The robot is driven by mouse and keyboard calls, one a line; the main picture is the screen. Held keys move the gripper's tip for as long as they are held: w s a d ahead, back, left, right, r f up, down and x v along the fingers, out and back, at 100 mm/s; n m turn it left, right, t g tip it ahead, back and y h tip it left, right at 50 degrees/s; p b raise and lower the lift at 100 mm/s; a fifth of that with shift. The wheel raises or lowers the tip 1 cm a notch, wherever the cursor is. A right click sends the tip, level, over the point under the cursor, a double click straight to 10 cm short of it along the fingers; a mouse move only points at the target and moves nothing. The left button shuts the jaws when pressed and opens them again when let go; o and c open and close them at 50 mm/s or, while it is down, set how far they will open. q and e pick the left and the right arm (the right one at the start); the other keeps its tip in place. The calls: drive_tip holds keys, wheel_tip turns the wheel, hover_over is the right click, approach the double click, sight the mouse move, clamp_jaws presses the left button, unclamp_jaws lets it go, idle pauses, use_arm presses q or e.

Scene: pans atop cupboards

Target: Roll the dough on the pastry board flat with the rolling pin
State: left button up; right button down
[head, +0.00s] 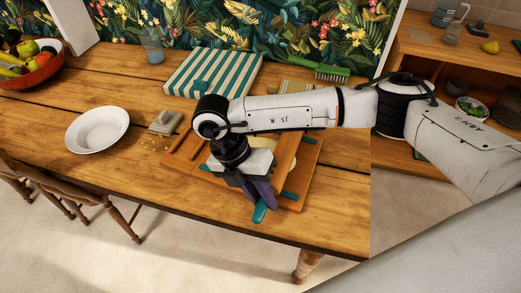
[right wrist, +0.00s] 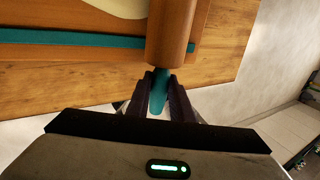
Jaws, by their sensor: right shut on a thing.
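The rolling pin has a wooden barrel (right wrist: 172,30) and a teal handle (head: 260,213). My right gripper (head: 262,197) is shut on this near handle, and the two dark fingers sit on either side of it in the right wrist view (right wrist: 159,90). The pastry board (head: 308,165) is orange-brown wood with teal strips and lies near the table's right front edge. Pale dough (right wrist: 118,6) shows at the top of the right wrist view, left of the barrel. In the head view my right arm hides most of the dough and pin. My left gripper is not in view.
A white bowl (head: 97,130), a small greyish block (head: 165,122), a striped cloth (head: 213,72), a glass (head: 153,50) and a green brush (head: 320,68) stand around the wooden table. A fruit bowl (head: 34,72) is far left. Chairs (head: 85,190) line the front.

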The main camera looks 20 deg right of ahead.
drive_tip(key=shift+s+d+p, duration=1)
drive_tip(key=shift+s+d, duration=0.65)
drive_tip(key=shift+d, duration=0.1)
drive_tip(key=shift+f, duration=0.1)
